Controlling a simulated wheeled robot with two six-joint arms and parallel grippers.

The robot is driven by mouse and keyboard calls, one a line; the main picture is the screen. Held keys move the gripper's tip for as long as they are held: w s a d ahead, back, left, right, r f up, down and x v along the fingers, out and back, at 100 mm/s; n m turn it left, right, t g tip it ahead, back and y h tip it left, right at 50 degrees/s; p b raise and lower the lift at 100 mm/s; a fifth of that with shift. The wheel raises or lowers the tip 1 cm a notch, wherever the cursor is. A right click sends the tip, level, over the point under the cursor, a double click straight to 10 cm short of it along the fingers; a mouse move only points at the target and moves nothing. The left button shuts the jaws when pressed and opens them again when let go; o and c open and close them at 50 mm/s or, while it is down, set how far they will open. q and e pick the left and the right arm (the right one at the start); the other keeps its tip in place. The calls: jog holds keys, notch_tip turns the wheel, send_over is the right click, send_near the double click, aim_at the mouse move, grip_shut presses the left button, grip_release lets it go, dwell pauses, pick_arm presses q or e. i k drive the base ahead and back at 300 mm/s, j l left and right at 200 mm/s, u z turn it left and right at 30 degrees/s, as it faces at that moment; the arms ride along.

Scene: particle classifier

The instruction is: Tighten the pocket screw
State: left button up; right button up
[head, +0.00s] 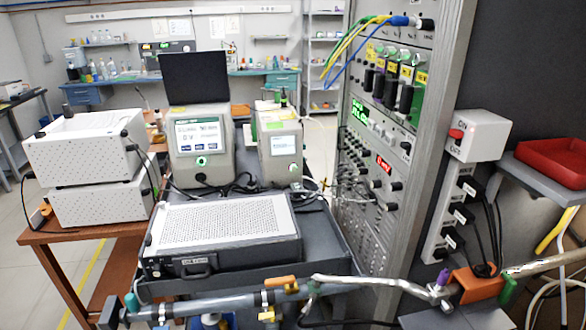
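No part that I can clearly tell as the pocket screw shows; it may be too small or hidden. A grey instrument with a touch screen (200,139) stands at the centre left, with a black panel (194,78) upright above it. A smaller grey instrument with a screen (281,146) stands to its right. A flat box with a perforated top (222,225) and a black front handle lies in front of them on a dark cart. Neither of my grippers is in view.
Two stacked white boxes (88,168) stand on a brown table at left. A tall equipment rack (390,130) with cables fills the right. Pipes with valves (270,298) cross the front. A red tray (553,163) sits at far right. Open floor lies behind.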

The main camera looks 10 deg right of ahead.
aim_at(447, 306)
jog(key=z, duration=1.75)
